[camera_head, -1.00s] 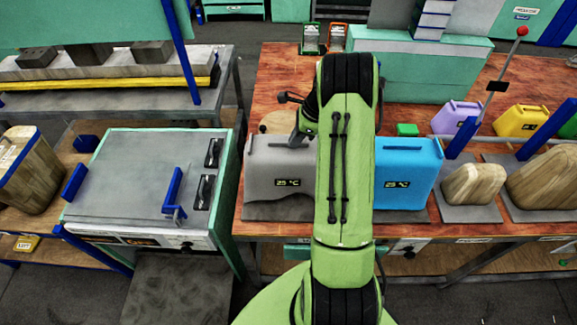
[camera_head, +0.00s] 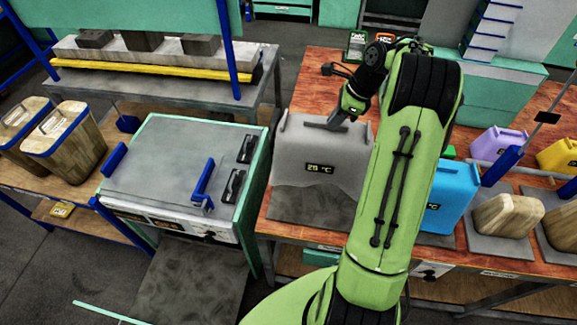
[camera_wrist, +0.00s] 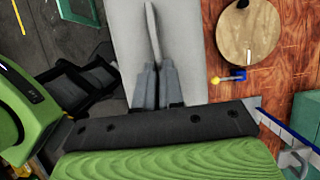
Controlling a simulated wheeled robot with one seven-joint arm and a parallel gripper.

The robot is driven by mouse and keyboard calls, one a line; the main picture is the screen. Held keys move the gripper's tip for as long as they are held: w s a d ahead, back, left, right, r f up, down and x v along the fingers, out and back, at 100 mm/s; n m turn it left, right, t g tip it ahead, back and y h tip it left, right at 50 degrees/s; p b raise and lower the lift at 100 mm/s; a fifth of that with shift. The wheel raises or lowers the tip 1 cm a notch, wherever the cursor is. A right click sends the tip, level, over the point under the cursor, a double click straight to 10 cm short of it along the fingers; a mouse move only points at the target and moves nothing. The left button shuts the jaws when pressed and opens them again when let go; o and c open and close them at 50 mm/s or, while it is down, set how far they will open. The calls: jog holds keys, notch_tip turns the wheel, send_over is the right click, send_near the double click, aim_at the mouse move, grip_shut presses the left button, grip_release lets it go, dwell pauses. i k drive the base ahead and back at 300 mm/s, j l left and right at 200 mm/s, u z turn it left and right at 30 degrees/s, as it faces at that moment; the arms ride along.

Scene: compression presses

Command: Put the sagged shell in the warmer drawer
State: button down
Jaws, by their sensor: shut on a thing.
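The grey shell (camera_head: 325,160) with a lit temperature display is at the left end of the wooden bench. My gripper (camera_head: 338,118) is above it and shut on its top handle. In the wrist view the two fingers (camera_wrist: 153,72) close on the thin handle of the grey shell (camera_wrist: 122,40). The shell is upright and looks raised a little above the dark mat (camera_head: 312,207). The grey unit with green edges (camera_head: 160,165), which looks like the warmer, stands to the left with a blue handle (camera_head: 204,184) on top. I cannot see inside it.
A blue shell (camera_head: 455,190) stands right of my arm, partly hidden by it. Purple (camera_head: 497,143) and yellow (camera_head: 560,155) shells stand farther right. Wooden-looking shells (camera_head: 68,140) sit on the left shelf. A gap separates the bench from the grey unit.

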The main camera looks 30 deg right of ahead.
aim_at(180, 301)
jog(key=k+j, duration=0.7)
jog(key=k, duration=0.2)
